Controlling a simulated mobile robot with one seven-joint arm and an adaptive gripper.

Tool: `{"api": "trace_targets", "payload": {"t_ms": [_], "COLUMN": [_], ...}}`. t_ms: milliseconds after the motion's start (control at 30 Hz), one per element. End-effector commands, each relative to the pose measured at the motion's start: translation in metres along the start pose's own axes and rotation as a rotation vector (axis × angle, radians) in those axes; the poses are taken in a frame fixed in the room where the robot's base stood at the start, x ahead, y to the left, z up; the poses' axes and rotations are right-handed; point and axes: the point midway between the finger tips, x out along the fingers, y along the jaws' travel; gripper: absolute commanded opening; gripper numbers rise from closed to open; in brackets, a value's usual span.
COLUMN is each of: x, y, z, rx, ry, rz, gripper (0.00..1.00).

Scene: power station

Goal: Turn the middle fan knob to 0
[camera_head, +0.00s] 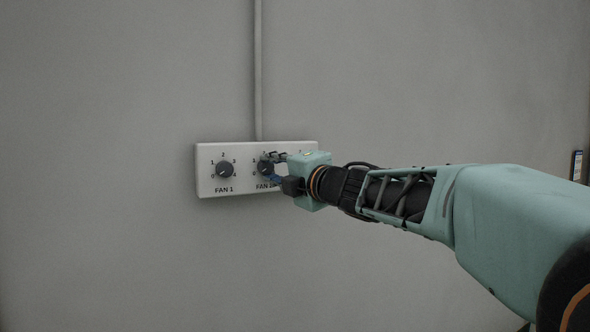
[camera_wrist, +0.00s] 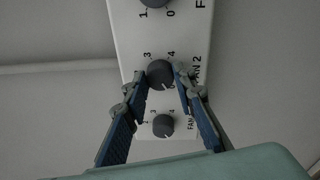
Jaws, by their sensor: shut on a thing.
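The middle fan knob, labelled FAN 2, is a round dark knob (camera_wrist: 160,73) on the white panel (camera_wrist: 127,38). In the head view the knob (camera_head: 265,167) is partly covered by my gripper (camera_head: 277,167). In the wrist view my gripper (camera_wrist: 162,75) has one blue finger on each side of the knob and is shut on it. The knob's pale pointer line faces down and right in that view, away from the 3 and 4 and toward the 0 side. I cannot read the numeral at its tip.
The FAN 1 knob (camera_head: 225,169) is left of my gripper and clear of it. A third knob (camera_wrist: 155,2) shows at the wrist view's top edge; my gripper hides it in the head view. A grey conduit (camera_head: 258,70) rises from the panel.

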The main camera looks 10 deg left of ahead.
Motion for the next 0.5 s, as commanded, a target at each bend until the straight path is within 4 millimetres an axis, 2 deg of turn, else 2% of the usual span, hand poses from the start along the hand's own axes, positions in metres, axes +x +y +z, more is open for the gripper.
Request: {"api": "trace_targets", "payload": {"t_ms": [67,100,233,500], "x": [-0.0001,-0.0001,-0.0001,-0.0001], "y": [0.002,0.0021,0.0016,0.0009], "z": [0.0002,0.0002,0.0002,0.0002], "rx": [-0.002,-0.002,-0.001,0.0], "ry": [0.0,-0.001,0.0,0.0], "rz": [0.003,0.003,0.002,0.001], "gripper": [0.0,0.27,0.41,0.42]}}
